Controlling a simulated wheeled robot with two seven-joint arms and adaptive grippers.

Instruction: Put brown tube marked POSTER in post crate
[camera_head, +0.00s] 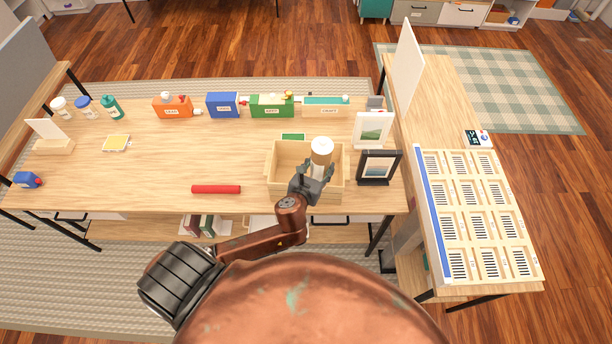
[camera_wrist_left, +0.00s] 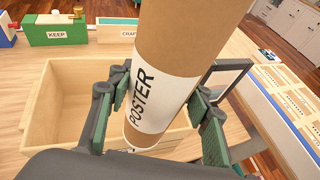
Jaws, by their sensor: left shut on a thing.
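The brown tube marked POSTER (camera_head: 321,150) is held upright in my left gripper (camera_head: 313,179). In the left wrist view the tube (camera_wrist_left: 180,40) shows its white POSTER label between the green-padded fingers of the gripper (camera_wrist_left: 160,108). The pale wooden crate (camera_head: 283,158) stands open on the desk, and the tube is over its right part. In the left wrist view the crate's left wall (camera_wrist_left: 38,105) and bare floor show beside the tube. My right gripper is not in view.
A red tube (camera_head: 216,189) lies left of the crate. A black picture frame (camera_head: 378,168) and a white frame (camera_head: 371,131) stand close to its right. Orange, blue and green boxes (camera_head: 272,106) line the back.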

